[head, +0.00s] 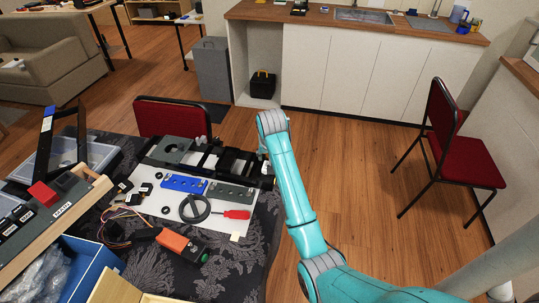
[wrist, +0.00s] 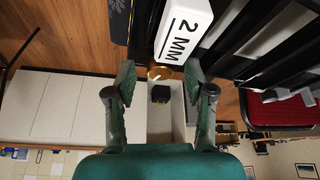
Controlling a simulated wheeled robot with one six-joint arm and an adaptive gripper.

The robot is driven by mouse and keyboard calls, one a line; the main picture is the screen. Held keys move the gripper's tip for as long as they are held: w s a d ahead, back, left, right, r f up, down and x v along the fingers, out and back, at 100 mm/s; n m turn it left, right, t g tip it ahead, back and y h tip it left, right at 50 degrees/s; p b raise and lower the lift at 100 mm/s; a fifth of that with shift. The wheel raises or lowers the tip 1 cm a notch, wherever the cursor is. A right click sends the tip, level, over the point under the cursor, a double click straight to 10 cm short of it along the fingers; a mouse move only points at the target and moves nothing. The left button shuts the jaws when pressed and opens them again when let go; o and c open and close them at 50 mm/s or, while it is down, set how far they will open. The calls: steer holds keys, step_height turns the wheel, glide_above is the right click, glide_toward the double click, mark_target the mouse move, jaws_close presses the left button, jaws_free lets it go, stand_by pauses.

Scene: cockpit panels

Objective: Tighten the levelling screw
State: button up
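My gripper (wrist: 160,76) is open in the wrist view, with one green-grey finger on each side. Between the fingertips shows a small brass-coloured round part (wrist: 157,72), which looks like the levelling screw; both fingers look apart from it. It sits just below a white block marked "2 MM" (wrist: 183,30). Black rails (wrist: 255,60) lie to its right. In the head view my arm reaches to the far right end of a black rail assembly (head: 230,160) on the table. There the gripper is mostly hidden by my arm, and I cannot make out the screw.
The patterned table (head: 185,268) carries a white sheet with a blue plate (head: 183,184), a grey plate (head: 230,192), a black ring (head: 194,208) and a red screwdriver (head: 236,214). A red chair (head: 172,116) stands close behind the table.

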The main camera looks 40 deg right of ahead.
steer(key=shift+r, duration=0.1)
steer(key=v, duration=0.7)
steer(key=shift+r, duration=0.15)
steer(key=shift+s, duration=0.1)
stand_by(0.4)
